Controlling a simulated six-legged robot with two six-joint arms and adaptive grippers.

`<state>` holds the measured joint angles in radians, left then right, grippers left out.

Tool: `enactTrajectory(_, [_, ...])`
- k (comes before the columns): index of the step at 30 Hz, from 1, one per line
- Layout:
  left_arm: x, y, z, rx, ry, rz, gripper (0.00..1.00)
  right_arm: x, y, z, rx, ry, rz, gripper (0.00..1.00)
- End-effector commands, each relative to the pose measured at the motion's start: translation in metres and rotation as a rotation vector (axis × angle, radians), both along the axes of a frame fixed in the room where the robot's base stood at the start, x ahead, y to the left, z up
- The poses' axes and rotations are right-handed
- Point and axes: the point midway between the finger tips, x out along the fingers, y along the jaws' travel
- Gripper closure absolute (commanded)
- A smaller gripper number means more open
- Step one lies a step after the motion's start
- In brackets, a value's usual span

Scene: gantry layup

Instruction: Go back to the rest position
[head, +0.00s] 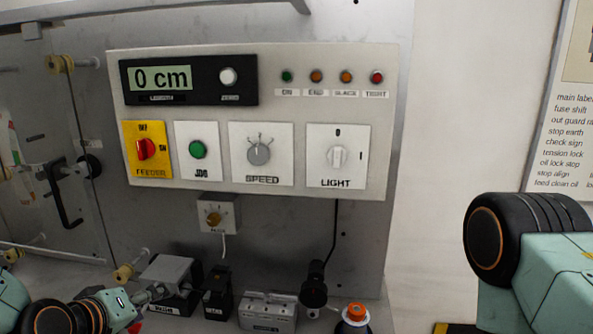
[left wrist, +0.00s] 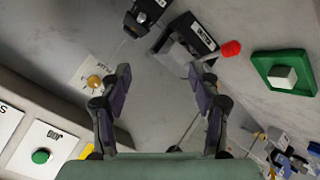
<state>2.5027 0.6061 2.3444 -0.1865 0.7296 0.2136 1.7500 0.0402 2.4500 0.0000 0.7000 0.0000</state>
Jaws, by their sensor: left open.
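My left gripper (head: 150,294) is low at the left of the head view, near the small devices under the control panel. In the left wrist view its two fingers (left wrist: 160,78) stand wide apart with nothing between them. My right gripper is out of view; only a dark and teal part of my right arm shows at the right edge of the head view. The control panel (head: 268,105) faces me, with a display reading 0 cm (head: 160,78).
A grey box (head: 166,271), a low labelled box (head: 268,313) and an orange-topped device (head: 355,313) stand under the panel. The left wrist view shows a red-tipped lever (left wrist: 230,48) and a green holder with a pale block (left wrist: 267,66).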

Motion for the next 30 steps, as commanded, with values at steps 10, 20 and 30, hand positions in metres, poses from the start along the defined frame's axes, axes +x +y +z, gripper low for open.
enactTrajectory(10, [-0.126, -0.025, -0.202, 0.298, 0.435, -0.256, 0.38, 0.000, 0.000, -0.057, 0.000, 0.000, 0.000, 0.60])
enactTrajectory(20, [-0.272, -0.038, -0.332, 0.415, 0.790, -0.477, 0.38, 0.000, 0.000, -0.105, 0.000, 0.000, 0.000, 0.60])
enactTrajectory(30, [-0.316, -0.041, -0.358, 0.418, 0.882, -0.536, 0.38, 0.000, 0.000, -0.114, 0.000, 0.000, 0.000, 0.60])
